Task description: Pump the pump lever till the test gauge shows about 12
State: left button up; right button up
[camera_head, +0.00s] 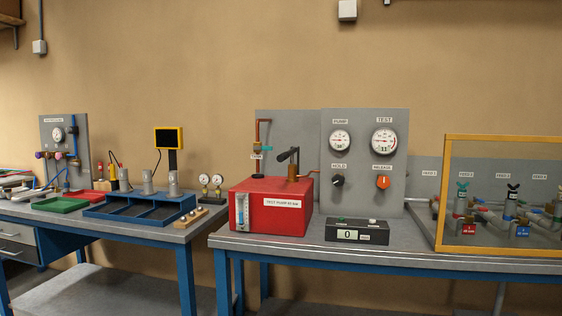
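A red test pump box (271,206) stands on the right-hand bench. Its dark pump lever (288,156) sticks out at the top, angled up to the right, beside a copper-coloured fitting. The test gauge (384,141) is a round white dial at the upper right of the grey panel (362,200). Its needle is too small to read for certain. The pump gauge (340,142) is to its left. Below them are a black hold knob (337,181) and an orange release knob (383,182). Neither of my grippers is in view.
A yellow-framed guard (443,200) with valves stands at right.

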aim_at(280, 158)
jog(key=z, duration=0.6)
jog(key=i, duration=0.7)
jog(key=z, duration=0.45)
jog(key=i, duration=0.95)
jog(key=u, duration=0.45)
